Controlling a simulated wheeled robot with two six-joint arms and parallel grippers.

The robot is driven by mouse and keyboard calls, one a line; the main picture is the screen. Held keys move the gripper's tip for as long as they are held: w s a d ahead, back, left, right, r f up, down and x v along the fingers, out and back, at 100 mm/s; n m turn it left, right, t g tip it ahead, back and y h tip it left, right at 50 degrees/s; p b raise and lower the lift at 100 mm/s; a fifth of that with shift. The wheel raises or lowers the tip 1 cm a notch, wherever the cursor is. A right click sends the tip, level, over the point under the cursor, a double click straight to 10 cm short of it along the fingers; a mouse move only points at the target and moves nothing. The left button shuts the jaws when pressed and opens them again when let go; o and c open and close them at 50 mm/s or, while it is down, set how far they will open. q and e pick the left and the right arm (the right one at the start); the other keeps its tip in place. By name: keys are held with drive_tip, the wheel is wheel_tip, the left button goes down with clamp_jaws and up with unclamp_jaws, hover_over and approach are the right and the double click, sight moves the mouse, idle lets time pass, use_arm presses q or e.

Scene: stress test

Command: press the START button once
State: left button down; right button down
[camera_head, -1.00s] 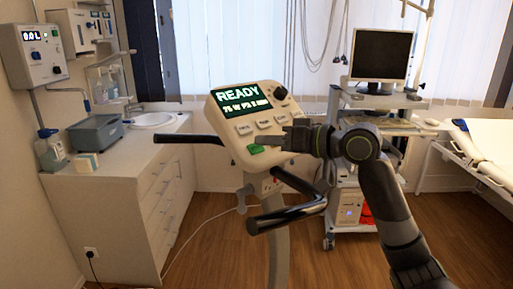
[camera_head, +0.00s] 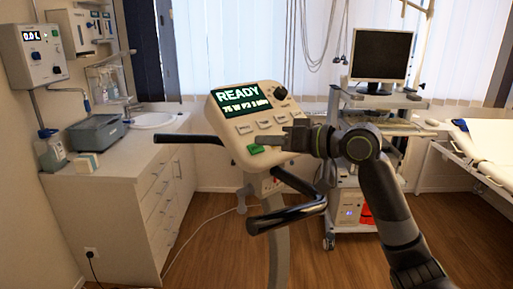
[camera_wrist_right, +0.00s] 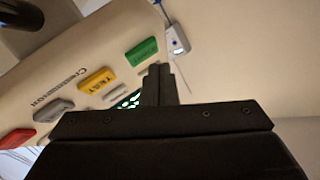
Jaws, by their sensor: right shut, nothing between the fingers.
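A cream console (camera_head: 232,132) on a post has a lit screen (camera_head: 241,99) reading READY, with a second line of small text. A green button (camera_head: 255,149) is at its lower edge; it also shows in the wrist view (camera_wrist_right: 141,51), its label too small to read. My right gripper (camera_head: 262,139) is shut and empty. Its fingertips are just above and right of the green button in the head view. In the wrist view the fingertips (camera_wrist_right: 158,72) are below and right of it; I cannot tell whether they touch the console. My left gripper is out of view.
Yellow (camera_wrist_right: 97,80), grey (camera_wrist_right: 54,109) and red (camera_wrist_right: 18,138) buttons line the console in the wrist view. A black dial (camera_head: 280,94) is beside the screen. Black handlebars (camera_head: 285,216) reach out below. A monitor cart (camera_head: 347,160) stands behind my arm.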

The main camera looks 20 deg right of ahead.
idle(0.4)
drive_tip(key=shift+w+a+f, duration=0.1)
drive_tip(key=shift+w+f, duration=0.15)
drive_tip(key=shift+f, duration=0.1)
drive_tip(key=shift+w+f, duration=0.2)
drive_tip(key=shift+f, duration=0.1)
idle(0.9)
drive_tip(key=shift+s+r+p, duration=0.45)
drive_tip(key=shift+r+p, duration=0.2)
drive_tip(key=shift+p, duration=0.1)
drive_tip(key=s+r+p, duration=0.1)
drive_tip(key=s+d+r+p, duration=0.1)
drive_tip(key=r+p, duration=0.2)
drive_tip(key=shift+s+d, duration=0.25)
drive_tip(key=shift+s, duration=0.15)
